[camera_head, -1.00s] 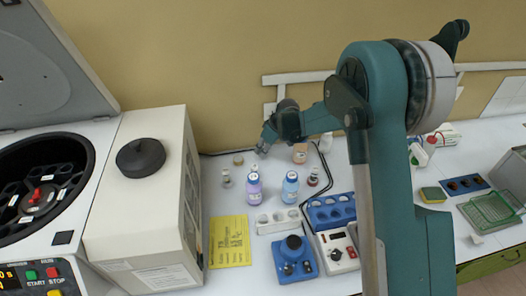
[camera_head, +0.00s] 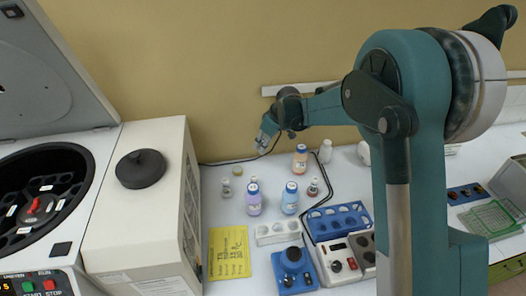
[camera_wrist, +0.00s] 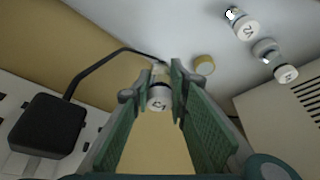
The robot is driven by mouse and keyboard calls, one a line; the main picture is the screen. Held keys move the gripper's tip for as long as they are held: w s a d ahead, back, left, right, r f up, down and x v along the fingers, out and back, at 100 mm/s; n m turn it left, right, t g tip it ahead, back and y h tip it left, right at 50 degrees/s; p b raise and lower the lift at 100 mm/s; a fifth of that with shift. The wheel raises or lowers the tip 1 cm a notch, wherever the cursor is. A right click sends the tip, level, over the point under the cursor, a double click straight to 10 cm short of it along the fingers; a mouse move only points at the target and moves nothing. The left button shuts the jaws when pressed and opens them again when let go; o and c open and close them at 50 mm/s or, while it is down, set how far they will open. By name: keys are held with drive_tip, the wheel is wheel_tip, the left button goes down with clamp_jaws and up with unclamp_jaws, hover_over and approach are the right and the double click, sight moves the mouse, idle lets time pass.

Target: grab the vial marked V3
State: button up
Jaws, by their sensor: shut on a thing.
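My gripper (camera_wrist: 158,80) has its two green fingers shut on a small vial (camera_wrist: 159,96) in the wrist view. The vial has a clear or grey body with a white label. The label is turned and too small to read for certain. In the head view my gripper (camera_head: 263,148) is above the back of the bench, left of centre, and the held vial is too small to make out there. Two other labelled vials, one (camera_wrist: 243,25) seeming to read V2 and another (camera_wrist: 275,62), lie in the upper right of the wrist view, apart from the fingers.
A white rack (camera_head: 278,233), a blue rack (camera_head: 338,221) and a blue device (camera_head: 294,269) are nearer. A large white box (camera_head: 150,225) stands at left; a yellow sheet (camera_head: 229,251) lies beside it.

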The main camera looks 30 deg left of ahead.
drive_tip(key=shift+r, duration=0.3)
idle(0.5)
